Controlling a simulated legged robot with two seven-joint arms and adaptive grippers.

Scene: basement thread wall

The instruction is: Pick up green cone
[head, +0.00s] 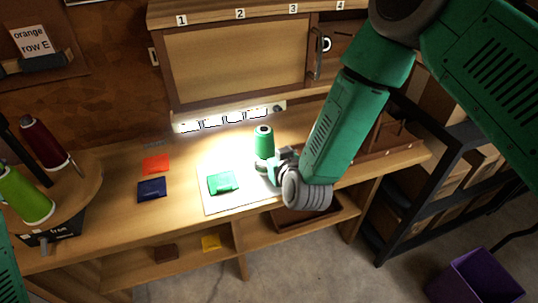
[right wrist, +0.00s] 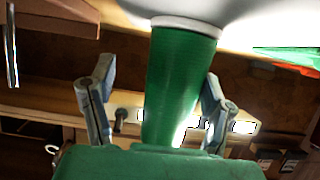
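A dark green cone (head: 264,142) of thread stands upright on the bench at the edge of the brightly lit patch. My right gripper (head: 270,166) is low beside it, with its fingers partly hidden in the head view. In the right wrist view the green cone (right wrist: 178,85) lies between the two fingers of my right gripper (right wrist: 155,108). A clear gap shows on the left finger's side; the right finger is close to the cone, and I cannot tell whether it touches. My left gripper is not in view.
A bright green cone (head: 24,196) and a dark red cone (head: 42,143) stand on a round wooden stand (head: 75,195) at left. Red (head: 156,164), blue (head: 152,188) and green (head: 222,182) swatches lie on the bench. A purple bin (head: 474,280) stands at lower right.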

